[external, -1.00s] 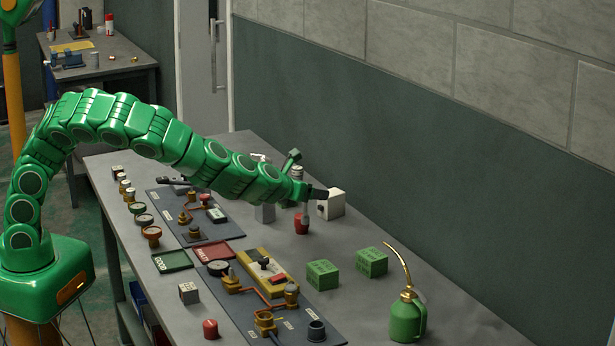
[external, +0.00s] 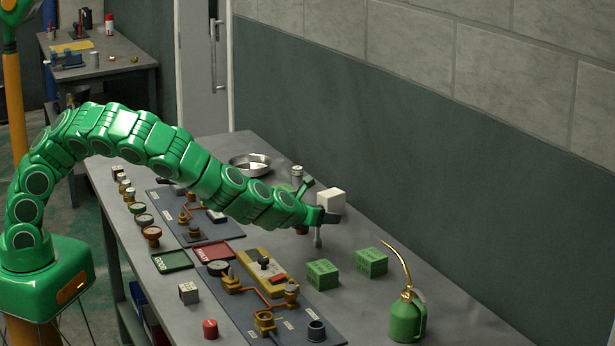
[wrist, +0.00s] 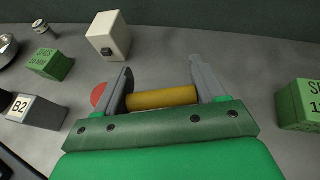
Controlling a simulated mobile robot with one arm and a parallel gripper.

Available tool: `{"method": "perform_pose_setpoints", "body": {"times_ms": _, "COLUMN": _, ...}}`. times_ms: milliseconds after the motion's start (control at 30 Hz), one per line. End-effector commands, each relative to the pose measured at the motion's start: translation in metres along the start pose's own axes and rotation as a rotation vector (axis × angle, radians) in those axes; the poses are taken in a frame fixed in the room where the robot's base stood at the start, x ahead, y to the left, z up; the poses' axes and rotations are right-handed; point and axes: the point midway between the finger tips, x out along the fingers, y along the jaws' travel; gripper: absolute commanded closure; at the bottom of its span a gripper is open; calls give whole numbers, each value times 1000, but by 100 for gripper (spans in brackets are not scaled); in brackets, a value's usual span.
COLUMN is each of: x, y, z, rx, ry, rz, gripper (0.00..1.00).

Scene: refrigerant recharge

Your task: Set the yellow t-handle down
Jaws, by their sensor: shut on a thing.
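My gripper (external: 320,222) is at the end of the green arm, low over the right half of the bench. In the wrist view, my gripper (wrist: 163,72) is shut on the yellow t-handle (wrist: 162,98). Its yellow bar lies crosswise between the two grey fingers. The rest of the t-handle is hidden, and I cannot make out its yellow bar in the external view. Whether it touches the bench is unclear.
A white box (external: 331,201) stands just behind my gripper. A red object (wrist: 98,95) is partly hidden beside the left finger. Two green boxes (external: 322,274) (external: 372,262) and a green oil can (external: 406,318) stand nearer the camera. Some bench surface between them is bare.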

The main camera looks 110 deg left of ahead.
Motion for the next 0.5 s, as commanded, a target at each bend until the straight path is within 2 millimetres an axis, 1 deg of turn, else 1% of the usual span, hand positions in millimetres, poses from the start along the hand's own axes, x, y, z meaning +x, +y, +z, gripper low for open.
{"method": "perform_pose_setpoints", "body": {"times_ms": 333, "x": 1, "y": 0, "z": -2, "rx": -2, "ry": -2, "rz": -1, "gripper": 64}}
{"method": "perform_pose_setpoints", "body": {"times_ms": 367, "x": 1, "y": 0, "z": -2, "rx": -2, "ry": -2, "rz": -1, "gripper": 29}}
{"method": "perform_pose_setpoints", "body": {"times_ms": 500, "x": 1, "y": 0, "z": -1, "rx": -2, "ry": -2, "rz": -1, "gripper": 7}}
